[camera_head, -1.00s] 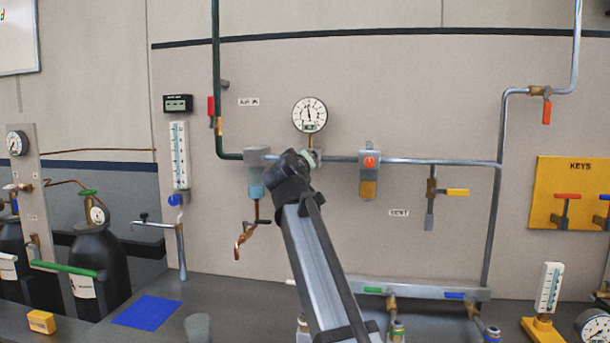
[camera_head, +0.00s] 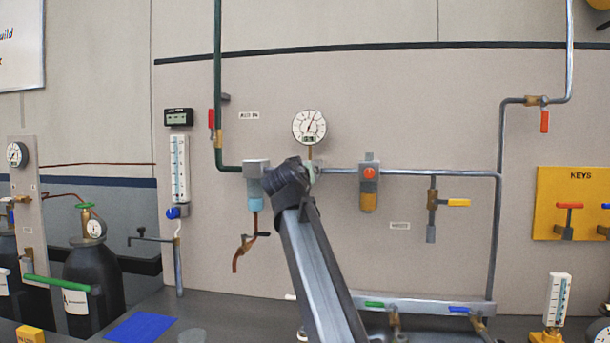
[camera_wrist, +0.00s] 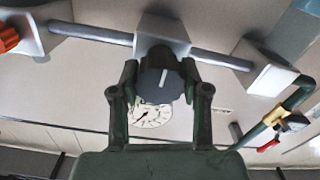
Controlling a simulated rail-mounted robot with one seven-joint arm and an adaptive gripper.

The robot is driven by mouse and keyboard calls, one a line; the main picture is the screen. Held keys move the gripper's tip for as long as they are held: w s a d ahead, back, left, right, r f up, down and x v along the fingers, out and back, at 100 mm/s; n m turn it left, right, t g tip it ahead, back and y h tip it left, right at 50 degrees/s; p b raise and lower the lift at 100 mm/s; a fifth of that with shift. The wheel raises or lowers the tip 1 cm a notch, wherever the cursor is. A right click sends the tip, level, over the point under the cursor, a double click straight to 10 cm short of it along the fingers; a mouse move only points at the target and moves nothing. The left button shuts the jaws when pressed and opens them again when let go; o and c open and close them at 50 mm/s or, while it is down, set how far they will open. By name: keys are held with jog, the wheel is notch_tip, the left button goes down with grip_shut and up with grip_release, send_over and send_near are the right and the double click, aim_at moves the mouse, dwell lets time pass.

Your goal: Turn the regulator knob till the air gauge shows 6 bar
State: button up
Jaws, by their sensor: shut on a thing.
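The regulator knob (camera_wrist: 161,86) is dark grey with a white line on its face, seen in the wrist view in front of a grey block on the pipe. My gripper (camera_wrist: 160,80) has a green finger on each side of the knob and is shut on it. In the head view my wrist hides the knob. The round white air gauge (camera_head: 309,127) stands just above; its needle leans up and slightly right of vertical. Its numbers are too small to read. The gauge (camera_wrist: 150,113) also shows in the wrist view, partly covered by the knob.
A filter with a blue bowl (camera_head: 255,200) hangs left of my gripper. A unit with an orange button (camera_head: 369,173) is on the pipe to the right. A yellow-handled valve (camera_head: 457,202) is farther right.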

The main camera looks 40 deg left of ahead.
jog(key=shift+r, duration=0.15)
jog(key=o, duration=1.1)
jog(key=shift+w, duration=0.1)
jog(key=shift+o, duration=0.2)
jog(key=shift+s+d, duration=0.2)
jog(key=shift+s, duration=0.25)
jog(key=v, duration=1.1)
